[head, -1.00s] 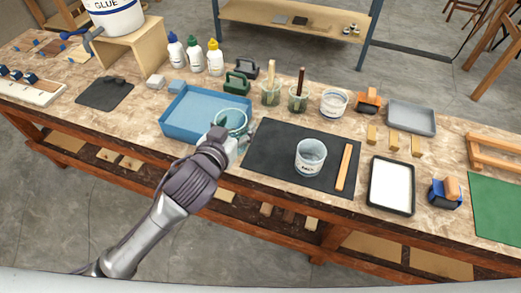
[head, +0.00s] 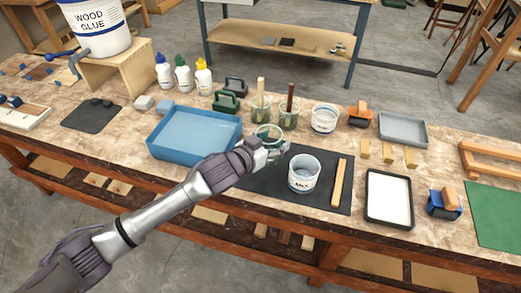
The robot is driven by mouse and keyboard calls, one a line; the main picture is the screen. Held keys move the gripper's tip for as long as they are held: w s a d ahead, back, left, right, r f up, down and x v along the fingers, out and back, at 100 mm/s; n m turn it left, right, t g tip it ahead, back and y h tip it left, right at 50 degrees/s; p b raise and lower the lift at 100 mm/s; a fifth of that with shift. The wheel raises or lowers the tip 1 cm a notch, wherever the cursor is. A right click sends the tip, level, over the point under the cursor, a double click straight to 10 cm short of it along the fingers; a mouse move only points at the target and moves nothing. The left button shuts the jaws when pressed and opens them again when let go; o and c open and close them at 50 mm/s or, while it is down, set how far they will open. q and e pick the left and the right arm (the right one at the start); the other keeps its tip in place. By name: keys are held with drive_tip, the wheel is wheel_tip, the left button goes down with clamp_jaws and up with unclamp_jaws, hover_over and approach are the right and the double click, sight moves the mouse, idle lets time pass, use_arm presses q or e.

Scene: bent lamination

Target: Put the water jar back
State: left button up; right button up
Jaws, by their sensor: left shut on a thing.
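The water jar (head: 268,131), a greenish clear glass jar, is in the middle of the head view, between the blue tray and the two jars with wooden handles in them. My left gripper (head: 266,150) reaches it from the front and is shut on it. The gripper hides the lower part of the jar, so I cannot tell whether its base touches the bench. My right gripper is not in view.
Behind the jar stand two glass jars with sticks (head: 260,108) and (head: 289,113). The blue tray (head: 160,152) is left. A dark mat (head: 322,190) with a labelled cup (head: 304,174) and wooden strip (head: 338,184) lies right. A white tub (head: 325,118) stands behind.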

use_arm(q)
drive_tip(key=w+a+f, duration=0.2)
drive_tip(key=a, duration=0.1)
drive_tip(key=shift+w+f, duration=0.25)
drive_tip(key=shift+f, duration=1.9)
drive_tip(key=shift+f, duration=0.15)
drive_tip(key=o, duration=1.4)
drive_tip(key=shift+c, duration=0.2)
drive_tip(key=shift+r+p, duration=0.2)
drive_tip(key=shift+p, duration=0.1)
drive_tip(key=shift+s+a, duration=0.3)
drive_tip(key=shift+s, duration=0.05)
drive_tip(key=v, duration=1.1)
drive_tip(key=shift+r+b, duration=0.1)
drive_tip(key=shift+b, duration=0.2)
